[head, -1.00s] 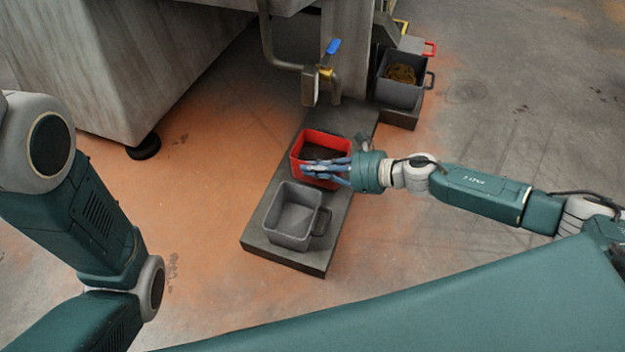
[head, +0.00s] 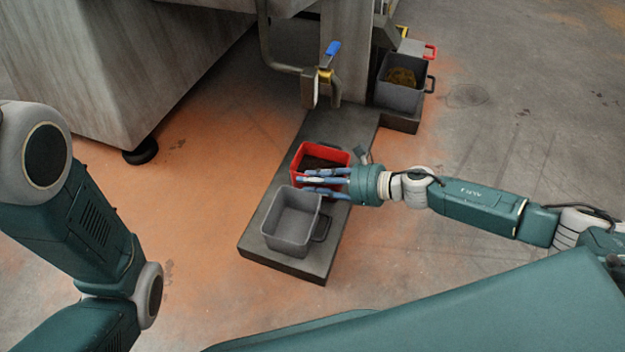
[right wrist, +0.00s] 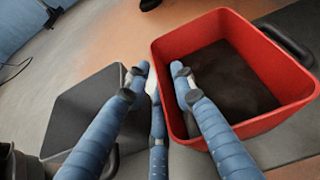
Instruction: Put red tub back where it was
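The red tub (head: 338,154) stands upright on the dark slab, just behind the empty grey tub (head: 290,222). Dark material lies in its bottom, and its dark handle is on the right. My right gripper (head: 312,182) is at the red tub's near side with its fingers spread. In the right wrist view, one finger of the gripper (right wrist: 162,82) overlaps the red tub (right wrist: 228,22), while the other two are outside it, toward the grey tub (right wrist: 85,105). My left gripper is out of view.
The dark slab (head: 300,264) lies on the floor below a pipe with a blue-handled valve (head: 331,50). Another grey tub (head: 402,92) with yellowish-brown contents stands farther back right, with a red handle behind it. Open floor lies right and left of the slab.

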